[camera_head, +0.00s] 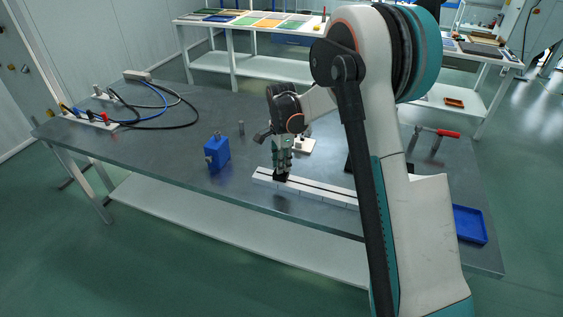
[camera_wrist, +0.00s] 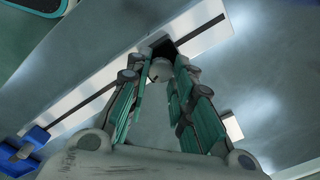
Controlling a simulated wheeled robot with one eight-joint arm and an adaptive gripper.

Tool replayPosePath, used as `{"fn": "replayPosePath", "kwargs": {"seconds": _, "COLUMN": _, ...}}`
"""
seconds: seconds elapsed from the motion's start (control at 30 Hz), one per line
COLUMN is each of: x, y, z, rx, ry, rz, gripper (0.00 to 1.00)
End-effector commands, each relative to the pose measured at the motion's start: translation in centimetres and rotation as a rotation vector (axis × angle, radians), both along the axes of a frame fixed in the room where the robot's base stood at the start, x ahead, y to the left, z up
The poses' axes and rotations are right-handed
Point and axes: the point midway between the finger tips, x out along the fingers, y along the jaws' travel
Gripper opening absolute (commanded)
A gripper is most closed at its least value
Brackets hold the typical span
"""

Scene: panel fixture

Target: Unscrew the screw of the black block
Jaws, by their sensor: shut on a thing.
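The black block (camera_head: 281,178) sits on a long white slotted rail (camera_head: 325,193) near the table's front edge. It also shows in the wrist view (camera_wrist: 158,46), just beyond my fingertips. The screw (camera_wrist: 160,71) appears as a pale round head between my fingers, in front of the black block. My gripper (camera_head: 283,166) points down over the black block. In the wrist view its two green-padded fingers (camera_wrist: 161,72) close around the screw head. Fingers hide much of the screw and block, so how far the screw is threaded in cannot be seen.
Cables (camera_head: 160,105) lie at the table's left. A red-handled tool (camera_head: 440,133) and a blue tray (camera_head: 469,224) are on the right. The table's left front is clear.

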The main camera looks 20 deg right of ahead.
Motion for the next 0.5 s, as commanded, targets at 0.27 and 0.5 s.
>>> {"fn": "replayPosePath", "kwargs": {"seconds": 0.27, "x": 0.09, "y": 0.02, "z": 0.02, "rx": 0.0, "ry": 0.0, "rz": 0.262, "gripper": 0.0}}
{"fn": "replayPosePath", "kwargs": {"seconds": 0.5, "x": 0.14, "y": 0.05, "z": 0.02, "rx": 0.0, "ry": -0.001, "rz": 0.49, "gripper": 0.0}}
